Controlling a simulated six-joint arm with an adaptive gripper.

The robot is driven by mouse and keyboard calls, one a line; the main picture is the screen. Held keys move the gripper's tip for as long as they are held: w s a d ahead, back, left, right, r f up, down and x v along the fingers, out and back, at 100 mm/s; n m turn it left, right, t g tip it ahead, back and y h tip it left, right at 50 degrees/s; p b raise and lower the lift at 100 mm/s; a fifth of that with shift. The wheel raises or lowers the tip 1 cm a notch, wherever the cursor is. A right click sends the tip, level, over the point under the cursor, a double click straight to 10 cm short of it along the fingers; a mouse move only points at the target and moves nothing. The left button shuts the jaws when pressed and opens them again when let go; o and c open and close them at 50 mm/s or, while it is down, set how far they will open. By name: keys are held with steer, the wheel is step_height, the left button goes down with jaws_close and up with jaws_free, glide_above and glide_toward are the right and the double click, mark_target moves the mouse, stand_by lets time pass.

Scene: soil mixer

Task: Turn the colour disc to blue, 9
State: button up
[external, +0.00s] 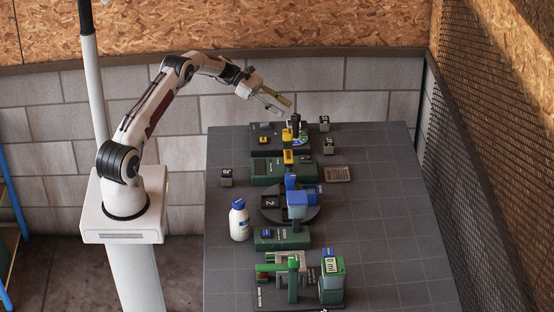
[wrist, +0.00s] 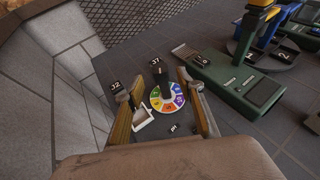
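The colour disc (wrist: 155,104) shows in the wrist view as a ring of bright segments with small marks, lying on the dark surface. A black upright part stands at its far side and covers some of it. The marks are too small to read, so I cannot tell which colour is set. In the external view the disc (external: 299,138) is at the far end of the table, partly hidden. My gripper (external: 286,106) is above and to the left of it, apart from it. In the wrist view my gripper (wrist: 158,74) is open and empty, with the disc between its fingers.
A white-framed piece (wrist: 143,119) lies beside the left finger. Numbered dark cubes (external: 324,121) stand near the disc. A green unit (wrist: 240,82) is at the right. Nearer are a blue-topped turntable (external: 277,215), a white bottle (external: 239,222) and green devices (external: 331,285).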

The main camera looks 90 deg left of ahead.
mark_target(293, 119)
steer(key=shift+x, duration=3.45)
jaws_close()
